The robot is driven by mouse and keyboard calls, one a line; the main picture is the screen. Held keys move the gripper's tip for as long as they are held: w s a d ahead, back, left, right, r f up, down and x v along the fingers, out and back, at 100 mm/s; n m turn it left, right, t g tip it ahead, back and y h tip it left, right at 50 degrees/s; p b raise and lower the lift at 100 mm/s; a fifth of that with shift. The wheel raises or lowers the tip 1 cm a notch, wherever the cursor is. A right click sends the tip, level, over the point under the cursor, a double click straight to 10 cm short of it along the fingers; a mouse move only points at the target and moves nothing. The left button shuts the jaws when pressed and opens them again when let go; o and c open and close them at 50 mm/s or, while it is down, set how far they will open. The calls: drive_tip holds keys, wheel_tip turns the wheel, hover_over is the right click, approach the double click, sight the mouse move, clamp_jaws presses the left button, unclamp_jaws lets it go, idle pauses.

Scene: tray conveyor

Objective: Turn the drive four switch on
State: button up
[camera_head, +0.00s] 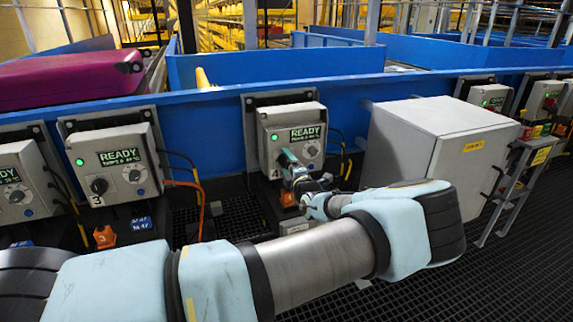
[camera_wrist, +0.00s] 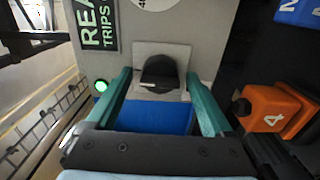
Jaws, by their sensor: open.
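The drive four unit (camera_head: 268,118) is a grey box on the blue conveyor side, with a lit READY display (camera_head: 307,133) and a green light. Its black rotary switch (camera_wrist: 159,70) sits on a pale square plate in the wrist view. In the head view my gripper hides that switch. My gripper (camera_head: 287,158) is open at the front of the unit. In the wrist view its two teal fingers (camera_wrist: 158,88) stand left and right of the black knob, with a gap on each side. I cannot tell whether the fingertips reach past the knob's face.
An orange tag marked 4 (camera_wrist: 272,110) is close to the right finger. Drive three's unit (camera_head: 116,165) stands to the left. A large grey cabinet (camera_head: 425,150) stands just right of my wrist. Cables hang beside the units. A magenta case (camera_head: 65,78) lies at upper left.

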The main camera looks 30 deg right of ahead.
drive_tip(key=s+a+b, duration=0.1)
drive_tip(key=s+b, duration=0.1)
drive_tip(key=s, duration=0.8)
drive_tip(key=shift+s, duration=0.3)
drive_tip(key=shift+a, duration=0.1)
